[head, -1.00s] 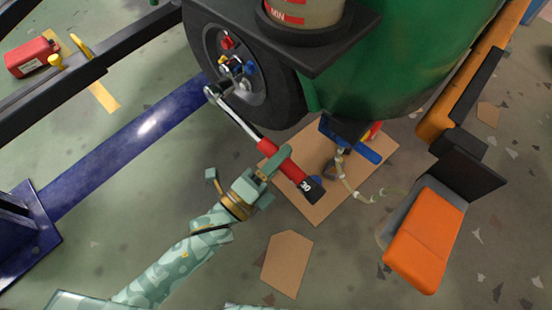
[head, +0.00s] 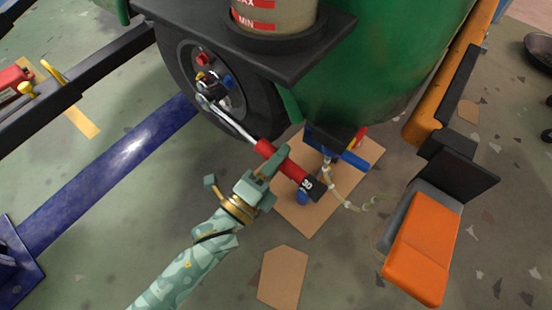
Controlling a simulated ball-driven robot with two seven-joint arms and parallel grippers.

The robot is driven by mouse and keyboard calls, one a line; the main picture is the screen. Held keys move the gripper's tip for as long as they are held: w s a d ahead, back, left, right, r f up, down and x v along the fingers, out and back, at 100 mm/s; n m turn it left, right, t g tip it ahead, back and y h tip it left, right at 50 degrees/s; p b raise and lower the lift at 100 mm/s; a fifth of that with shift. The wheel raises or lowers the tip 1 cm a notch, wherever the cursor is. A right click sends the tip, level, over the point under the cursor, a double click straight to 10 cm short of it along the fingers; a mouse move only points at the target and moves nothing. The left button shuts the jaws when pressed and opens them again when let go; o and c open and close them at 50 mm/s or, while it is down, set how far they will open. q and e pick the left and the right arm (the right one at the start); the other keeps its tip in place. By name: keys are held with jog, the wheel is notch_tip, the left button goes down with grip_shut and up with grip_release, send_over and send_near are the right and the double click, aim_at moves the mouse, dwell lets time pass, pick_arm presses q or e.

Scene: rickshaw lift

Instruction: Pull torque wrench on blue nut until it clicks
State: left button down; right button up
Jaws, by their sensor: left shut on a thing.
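The torque wrench has a silver shaft (head: 232,124), a red grip (head: 280,159) and a black end marked 30. It slants down and right from the wheel (head: 262,98). Its head sits at the hub, by a small silver and black fitting. A blue nut (head: 228,82) and a red nut (head: 203,58) show on the hub. I cannot tell which nut the wrench head is on. My right gripper is not in view.
A green tank (head: 380,65) and a dark ledge with a clear container (head: 270,14) overhang the wheel. A cardboard sheet (head: 298,216) lies below the grip. An orange-topped block (head: 422,248) stands right. A blue beam (head: 110,165) runs left; floor at lower left is open.

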pick_arm(q)
jog(key=shift+r+t, duration=0.1)
jog(key=shift+t, duration=0.2)
jog(key=shift+w+d+r+p, duration=0.1)
jog(key=shift+w+d+p, duration=0.25)
jog(key=shift+d, duration=0.1)
dwell(0.8)
jog(key=shift+f+p+x, duration=0.2)
jog(key=shift+p+x, duration=0.15)
jog(key=shift+x, duration=0.55)
dwell(2.2)
